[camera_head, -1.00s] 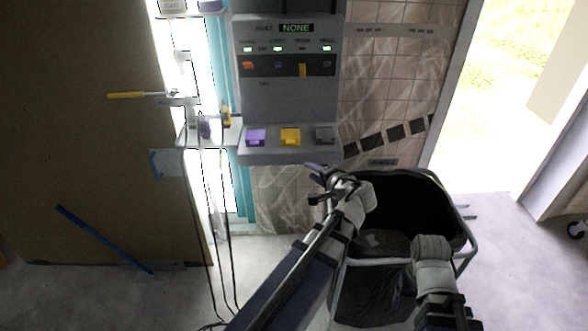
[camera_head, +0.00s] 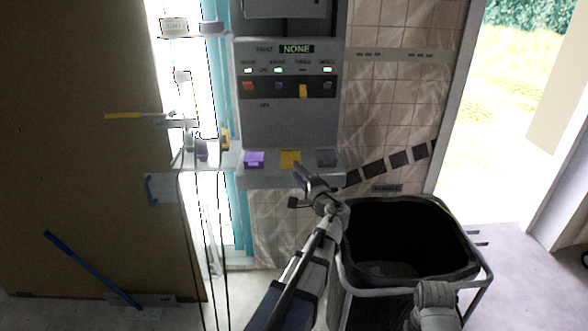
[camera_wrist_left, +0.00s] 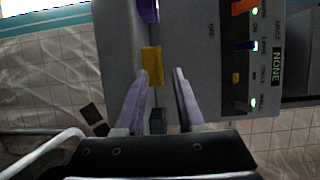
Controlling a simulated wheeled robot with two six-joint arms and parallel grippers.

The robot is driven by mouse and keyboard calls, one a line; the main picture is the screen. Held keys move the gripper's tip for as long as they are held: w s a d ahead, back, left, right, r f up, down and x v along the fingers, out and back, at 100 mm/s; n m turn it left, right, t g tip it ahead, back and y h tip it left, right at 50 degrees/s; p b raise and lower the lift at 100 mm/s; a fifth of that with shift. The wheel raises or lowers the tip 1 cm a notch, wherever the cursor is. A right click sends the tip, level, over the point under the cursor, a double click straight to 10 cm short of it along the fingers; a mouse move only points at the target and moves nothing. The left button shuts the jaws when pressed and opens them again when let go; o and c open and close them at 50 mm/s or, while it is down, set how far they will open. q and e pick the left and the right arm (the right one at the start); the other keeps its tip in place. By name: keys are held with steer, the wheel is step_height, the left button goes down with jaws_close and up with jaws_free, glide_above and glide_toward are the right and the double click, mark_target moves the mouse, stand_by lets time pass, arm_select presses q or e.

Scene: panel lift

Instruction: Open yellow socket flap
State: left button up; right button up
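The yellow socket flap (camera_head: 290,159) is the middle one of three on the ledge of a grey control panel (camera_head: 290,119), and it looks shut. It also shows in the left wrist view (camera_wrist_left: 152,66), just beyond the fingertips and nearer the left finger. My left gripper (camera_head: 303,172) is just below and right of the yellow flap in the head view. In the left wrist view its two fingers (camera_wrist_left: 160,82) stand apart with nothing held between them. Whether a fingertip touches the flap is hard to tell.
A purple flap (camera_head: 254,159) and a grey flap (camera_head: 326,157) flank the yellow one. A black-lined bin (camera_head: 410,240) stands below right of the panel. A shelf with cables (camera_head: 185,160) is at the left. An open doorway (camera_head: 520,120) is at the right.

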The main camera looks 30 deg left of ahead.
mark_target(291, 158)
arm_select(q)
steer(key=shift+x, duration=1.55)
jaws_close()
